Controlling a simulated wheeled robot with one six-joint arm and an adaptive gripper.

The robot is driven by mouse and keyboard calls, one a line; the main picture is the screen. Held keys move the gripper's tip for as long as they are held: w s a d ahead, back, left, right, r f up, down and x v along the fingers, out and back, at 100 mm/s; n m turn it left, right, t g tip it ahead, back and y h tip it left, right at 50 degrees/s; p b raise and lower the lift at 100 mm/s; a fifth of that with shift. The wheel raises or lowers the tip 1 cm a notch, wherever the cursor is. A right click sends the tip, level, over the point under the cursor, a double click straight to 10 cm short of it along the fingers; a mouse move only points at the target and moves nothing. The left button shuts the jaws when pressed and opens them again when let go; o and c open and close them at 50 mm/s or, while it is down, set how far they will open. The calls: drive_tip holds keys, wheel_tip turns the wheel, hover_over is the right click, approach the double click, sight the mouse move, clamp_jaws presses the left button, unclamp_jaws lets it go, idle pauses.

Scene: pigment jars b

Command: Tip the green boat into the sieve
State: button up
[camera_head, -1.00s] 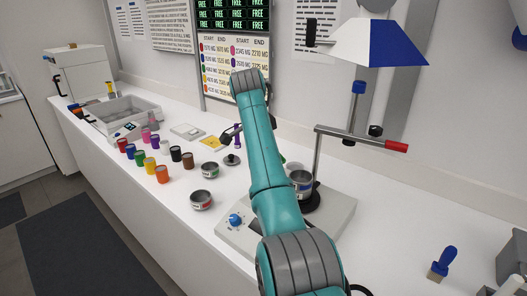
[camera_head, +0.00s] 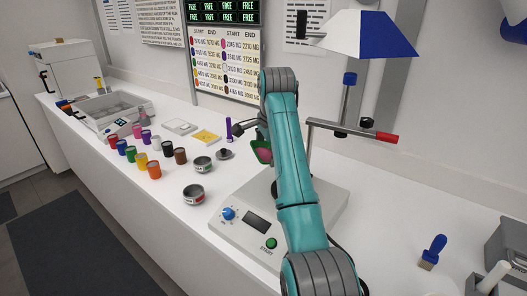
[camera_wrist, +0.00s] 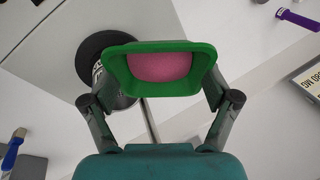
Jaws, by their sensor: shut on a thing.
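The green boat (camera_wrist: 196,75) is a small tray with rounded corners, and a pink mass (camera_wrist: 160,66) lies in it. My gripper (camera_wrist: 160,90) is shut on the boat, with one finger at each side. In the head view the boat (camera_head: 262,153) shows left of my arm, tilted, with pink inside. In the wrist view a round metal vessel (camera_wrist: 123,101), which looks like the sieve, is partly hidden beneath the boat, beside a black disc (camera_wrist: 87,52). In the head view my arm hides this vessel. I cannot tell the height between boat and vessel.
A grey machine (camera_head: 245,222) with a blue knob stands under my arm. A post with a red-ended bar (camera_head: 385,137) rises behind it. Two open metal cups, one nearer (camera_head: 194,195) and one farther (camera_head: 203,164), and several coloured jars stand left. A blue-handled brush (camera_head: 433,252) lies right.

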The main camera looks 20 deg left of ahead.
drive_tip(key=shift+d+r+m+y, duration=0.15)
drive_tip(key=shift+d+r+y, duration=0.2)
drive_tip(key=shift+d+y, duration=0.4)
drive_tip(key=shift+d+r+m+y, duration=0.15)
drive_tip(key=shift+d+r+y, duration=0.2)
drive_tip(key=shift+d+y, duration=0.4)
drive_tip(key=y, duration=0.2)
drive_tip(key=shift+d+r+y, duration=0.3)
drive_tip(key=shift+d+r, duration=0.1)
drive_tip(key=d+m+t+y, duration=0.1)
drive_tip(key=d+m+y, duration=0.1)
drive_tip(key=d+y, duration=0.4)
drive_tip(key=shift+w+m+y, duration=0.2)
drive_tip(key=shift+m+y, duration=0.2)
drive_tip(key=shift+y, duration=2.3)
drive_tip(key=shift+d, duration=0.15)
